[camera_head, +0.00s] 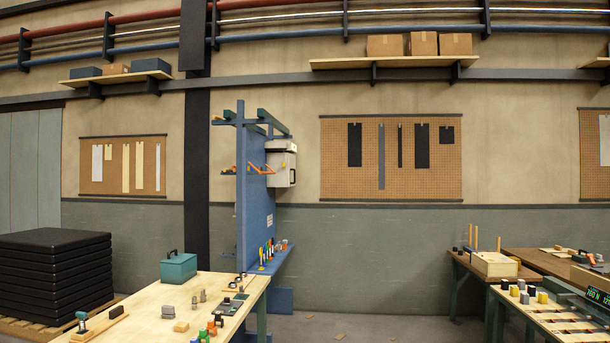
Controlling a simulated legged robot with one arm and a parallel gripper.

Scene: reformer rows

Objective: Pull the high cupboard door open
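A small light-grey cupboard (281,165) hangs high on the right side of a blue upright panel (259,205), near the middle of the picture. I see it at an angle and from some way off. Its door appears closed, but it is too small to be sure. A dark detail shows low on its right edge; I cannot tell whether it is a handle. My gripper is not in view.
A wooden table (145,305) with a teal box (178,267) and small blocks stands front left, before the panel. Black stacked mats (55,270) stand at left. Workbenches (540,310) fill the right. Floor (380,328) between is mostly clear, with small scraps.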

